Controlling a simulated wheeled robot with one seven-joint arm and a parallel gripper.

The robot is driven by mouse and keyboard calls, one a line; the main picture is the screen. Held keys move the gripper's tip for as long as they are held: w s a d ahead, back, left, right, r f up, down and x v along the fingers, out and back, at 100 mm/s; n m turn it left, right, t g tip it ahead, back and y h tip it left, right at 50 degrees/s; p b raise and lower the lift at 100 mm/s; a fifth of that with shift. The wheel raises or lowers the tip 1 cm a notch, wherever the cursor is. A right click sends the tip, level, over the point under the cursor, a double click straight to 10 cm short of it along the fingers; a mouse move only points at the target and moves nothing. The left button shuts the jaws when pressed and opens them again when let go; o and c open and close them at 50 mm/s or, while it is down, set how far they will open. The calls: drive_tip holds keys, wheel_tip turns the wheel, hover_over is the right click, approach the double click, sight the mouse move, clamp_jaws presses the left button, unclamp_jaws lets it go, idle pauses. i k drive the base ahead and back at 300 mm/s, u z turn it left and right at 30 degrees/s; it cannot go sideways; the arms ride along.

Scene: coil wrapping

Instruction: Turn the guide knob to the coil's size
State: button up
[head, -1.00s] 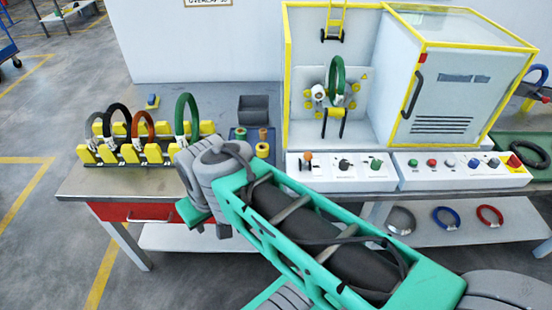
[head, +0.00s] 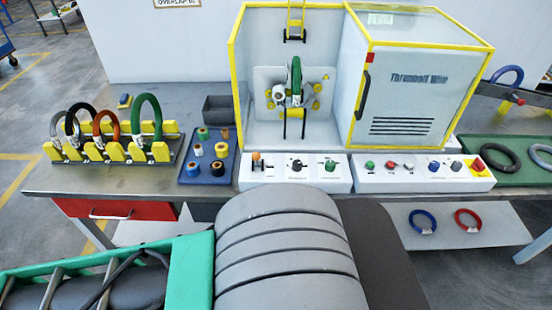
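The wrapping machine (head: 400,85) stands at the back of the bench, with its yellow-framed bay open at the left. A green coil (head: 296,72) sits upright in the bay among the yellow rollers. The left control panel (head: 275,181) below the bay carries an orange-topped control (head: 256,162), a black knob (head: 297,165) and a green knob (head: 331,165). The labels are too small to read, so I cannot tell which is the guide knob or its setting. My gripper is out of view; only my arm's links show, in front of the bench.
A yellow rack (head: 110,150) with several coils stands at the left, beside a blue tray (head: 190,172) of tape rolls. The right panel (head: 420,184) has several buttons and a red knob on yellow. A green tray (head: 495,173) holds coils. Blue and red coils lie below.

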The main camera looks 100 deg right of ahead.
sight(297, 164)
drive_tip(key=k, duration=0.4)
drive_tip(key=z, duration=1.25)
drive_tip(key=i, duration=0.5)
